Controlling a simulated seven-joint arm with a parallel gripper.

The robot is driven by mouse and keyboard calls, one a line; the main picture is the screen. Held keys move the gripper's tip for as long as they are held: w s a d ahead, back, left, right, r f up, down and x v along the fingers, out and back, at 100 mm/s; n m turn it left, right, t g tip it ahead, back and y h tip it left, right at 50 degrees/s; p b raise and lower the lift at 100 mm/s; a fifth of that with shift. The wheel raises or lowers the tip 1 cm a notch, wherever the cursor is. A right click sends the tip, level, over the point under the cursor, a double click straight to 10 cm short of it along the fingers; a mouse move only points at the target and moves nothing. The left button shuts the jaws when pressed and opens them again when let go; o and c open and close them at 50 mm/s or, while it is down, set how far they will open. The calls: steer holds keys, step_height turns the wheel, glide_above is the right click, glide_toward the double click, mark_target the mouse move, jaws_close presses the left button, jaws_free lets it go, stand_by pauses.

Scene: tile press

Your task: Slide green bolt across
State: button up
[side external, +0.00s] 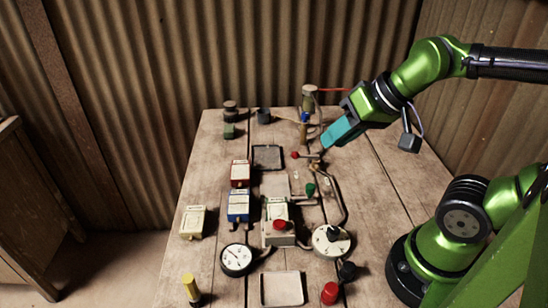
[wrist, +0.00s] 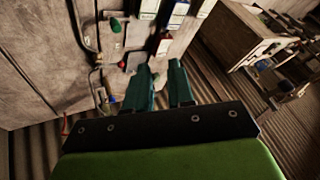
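A green knob (side external: 310,189), which looks like the green bolt's handle, stands on the wooden table right of centre, beside a small pale plate. It also shows in the wrist view as a green knob (wrist: 115,26) at the upper left. My gripper (side external: 328,143) hangs above the table's far right part, tilted down to the left, beyond the green knob and apart from it. In the wrist view my gripper's two teal fingers (wrist: 163,72) stand apart with an empty gap. The bolt's bar is too small to make out.
A red knob (side external: 294,155) and a curved pipe (side external: 340,190) lie near the green knob. Red (side external: 240,173), blue (side external: 238,206) and cream (side external: 193,222) boxes stand to the left. A dark-rimmed gauge (side external: 236,259) is in front. The table's right side is mostly clear.

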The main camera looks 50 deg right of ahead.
steer(key=o, duration=0.5)
steer(key=w+g, duration=0.1)
steer(key=w+f, duration=0.1)
steer(key=shift+w+d+f+g, duration=0.2)
steer(key=shift+w+d+g, duration=0.1)
steer(key=shift+d+g, duration=0.1)
steer(key=shift+c, duration=0.2)
steer(key=n+g+h, duration=0.2)
steer(key=n+g, duration=0.2)
steer(key=g, duration=0.1)
glide_above(310, 186)
step_height(310, 186, down, 2)
step_height(310, 186, down, 17)
steer(key=shift+d+r, duration=0.1)
steer(key=shift+r, duration=0.1)
jaws_close()
